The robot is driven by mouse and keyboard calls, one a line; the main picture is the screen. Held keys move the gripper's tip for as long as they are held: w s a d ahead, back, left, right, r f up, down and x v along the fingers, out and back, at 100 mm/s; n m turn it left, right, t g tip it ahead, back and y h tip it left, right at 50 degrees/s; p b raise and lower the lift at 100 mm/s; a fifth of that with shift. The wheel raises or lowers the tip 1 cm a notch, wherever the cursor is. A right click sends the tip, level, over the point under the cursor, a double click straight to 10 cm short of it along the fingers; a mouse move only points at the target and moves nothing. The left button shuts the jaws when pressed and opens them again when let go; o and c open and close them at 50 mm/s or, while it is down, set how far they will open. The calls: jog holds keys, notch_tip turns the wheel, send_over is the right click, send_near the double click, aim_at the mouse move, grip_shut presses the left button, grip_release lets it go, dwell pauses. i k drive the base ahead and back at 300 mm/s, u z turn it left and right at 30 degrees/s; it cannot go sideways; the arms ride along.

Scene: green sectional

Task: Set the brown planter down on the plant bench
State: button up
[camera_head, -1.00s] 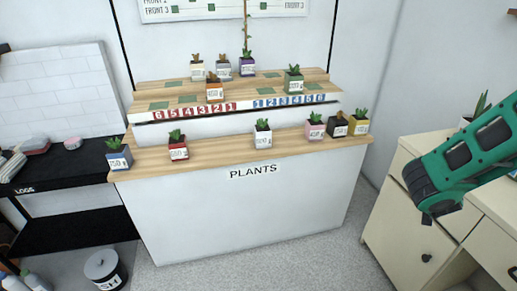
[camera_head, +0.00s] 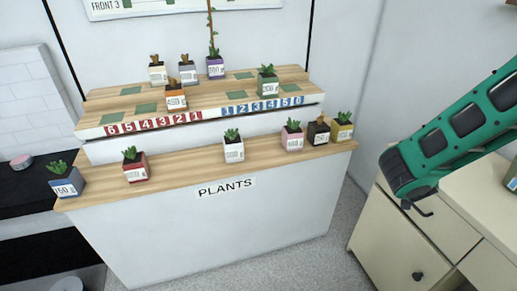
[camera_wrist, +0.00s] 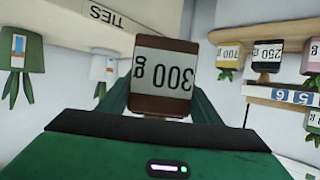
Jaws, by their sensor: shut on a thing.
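My gripper (camera_wrist: 163,102) is shut on the brown planter (camera_wrist: 165,110), which has a white "300 g" label and appears upside down in the wrist view. My green arm shows at the right in the head view, but I cannot make out the gripper's fingers or the held planter there. The plant bench (camera_head: 260,225) stands left of my arm, with a wooden front ledge and a raised wooden step with green squares (camera_head: 147,107). It also shows upside down at the right of the wrist view (camera_wrist: 290,93). The held planter is apart from the bench.
The front ledge holds blue (camera_head: 66,188), red (camera_head: 136,173), white (camera_head: 233,153), pink (camera_head: 292,142), black (camera_head: 318,135) and yellow (camera_head: 341,133) planters. Orange (camera_head: 176,102) and green (camera_head: 268,88) planters stand on the step, with several behind. A cream cabinet (camera_head: 385,235) is at right.

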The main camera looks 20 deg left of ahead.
aim_at(264, 152)
jog(key=u, duration=0.05)
jog(key=i, duration=0.95)
jog(key=u, duration=0.05)
